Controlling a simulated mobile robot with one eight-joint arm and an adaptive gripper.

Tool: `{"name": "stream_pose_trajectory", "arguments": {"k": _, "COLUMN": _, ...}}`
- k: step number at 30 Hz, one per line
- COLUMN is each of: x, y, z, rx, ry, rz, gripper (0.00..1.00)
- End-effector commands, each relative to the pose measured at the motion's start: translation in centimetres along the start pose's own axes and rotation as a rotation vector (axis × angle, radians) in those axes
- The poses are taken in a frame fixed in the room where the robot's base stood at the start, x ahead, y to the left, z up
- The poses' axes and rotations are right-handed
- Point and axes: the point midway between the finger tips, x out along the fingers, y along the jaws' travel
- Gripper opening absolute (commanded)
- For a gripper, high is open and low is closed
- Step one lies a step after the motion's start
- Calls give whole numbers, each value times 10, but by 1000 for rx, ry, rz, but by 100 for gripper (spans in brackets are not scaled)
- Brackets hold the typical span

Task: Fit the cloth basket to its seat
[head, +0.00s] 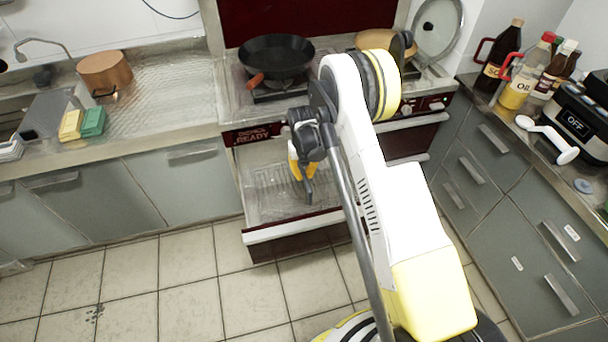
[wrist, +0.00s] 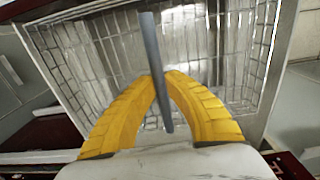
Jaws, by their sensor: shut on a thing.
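My gripper (head: 298,174) reaches down over the pulled-out drawer (head: 292,230) below the hob. In the wrist view its yellow fingers (wrist: 160,80) close on a slim grey bar (wrist: 151,42). The bar runs past both sides of the fingertips; it also shows in the head view (head: 308,190). Beneath it is a wire-grid basket-like lining (wrist: 100,60) with raised sides, in the drawer space. I cannot tell whether the bar joins this lining, nor which part is the cloth basket. No separate seat can be made out; my arm covers the drawer's right part.
A black pan (head: 276,56) and a brown pan or lid (head: 376,40) sit on the hob above. Sponges (head: 82,122) and a copper pot (head: 105,70) are on the left counter. Bottles (head: 516,88) stand on the right counter. The tiled floor in front is clear.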

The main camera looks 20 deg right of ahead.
Motion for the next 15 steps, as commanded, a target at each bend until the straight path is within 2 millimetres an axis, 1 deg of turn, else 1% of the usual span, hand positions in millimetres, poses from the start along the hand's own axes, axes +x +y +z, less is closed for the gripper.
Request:
{"name": "stream_pose_trajectory", "arguments": {"k": 5, "x": 13, "y": 0, "z": 0, "rx": 0, "ry": 0, "rz": -7, "gripper": 0}}
{"name": "stream_pose_trajectory", "arguments": {"k": 15, "x": 44, "y": 0, "z": 0, "rx": 0, "ry": 0, "rz": -7, "gripper": 0}}
